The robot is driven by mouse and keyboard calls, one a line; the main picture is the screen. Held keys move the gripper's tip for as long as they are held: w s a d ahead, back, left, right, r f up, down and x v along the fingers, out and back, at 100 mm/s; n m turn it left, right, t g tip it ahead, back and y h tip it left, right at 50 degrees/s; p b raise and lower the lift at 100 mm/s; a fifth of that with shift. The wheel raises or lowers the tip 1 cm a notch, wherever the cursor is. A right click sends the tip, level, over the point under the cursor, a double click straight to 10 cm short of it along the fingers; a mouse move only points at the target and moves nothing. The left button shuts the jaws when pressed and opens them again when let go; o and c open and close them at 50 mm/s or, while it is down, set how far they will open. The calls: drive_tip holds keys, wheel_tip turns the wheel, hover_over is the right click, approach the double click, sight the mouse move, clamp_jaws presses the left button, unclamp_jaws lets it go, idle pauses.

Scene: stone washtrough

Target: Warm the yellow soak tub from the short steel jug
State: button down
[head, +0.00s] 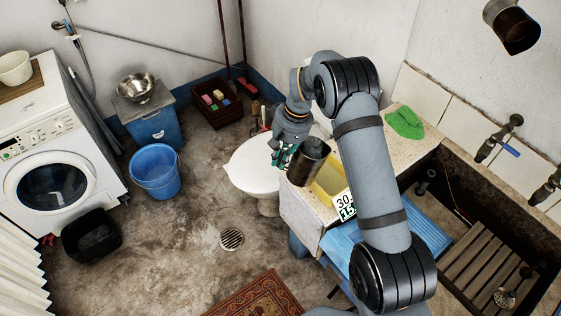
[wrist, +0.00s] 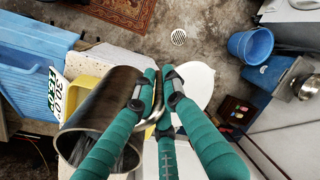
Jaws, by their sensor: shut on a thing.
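The steel jug (head: 309,163), a dark metal cylinder, is held by my gripper (head: 282,146) at its left side, beside and partly over the yellow tub (head: 329,179) on the stone ledge. It leans slightly in the head view. In the wrist view the jug (wrist: 102,106) shows its open mouth at lower left; what is inside is unclear. My teal fingers (wrist: 160,84) are closed at the jug's side there. The yellow tub (wrist: 84,91) is mostly hidden behind the jug. I cannot tell whether the jug touches the tub. No pouring stream shows.
A number card (head: 345,205) stands at the tub's front. A blue ribbed board (head: 428,232) lies by the trough, with a wooden slatted rack (head: 475,268) inside. A green cloth (head: 404,122) lies behind.

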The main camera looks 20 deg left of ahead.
sight(282, 151)
drive_tip(key=shift+a+r+y, duration=0.1)
drive_tip(key=shift+r+y, duration=0.3)
drive_tip(key=shift+r+b, duration=0.1)
drive_tip(key=shift+b, duration=0.35)
drive_tip(key=shift+d+r+g+y+b, duration=0.2)
drive_tip(key=shift+r+g+y+b, duration=0.15)
drive_tip(key=shift+y+b, duration=0.35)
drive_tip(key=shift+r+y+b, duration=0.3)
drive_tip(key=shift+r, duration=0.15)
drive_tip(key=shift+w+d+g+y+b, duration=0.1)
drive_tip(key=shift+g+y+b, duration=0.2)
drive_tip(key=shift+b, duration=0.2)
drive_tip(key=shift+r+y+b, duration=0.3)
drive_tip(key=shift+r, duration=0.05)
idle(0.7)
drive_tip(key=shift+w+d+y+b, duration=0.1)
drive_tip(key=shift+d+y+b, duration=0.2)
drive_tip(key=shift+b, duration=0.2)
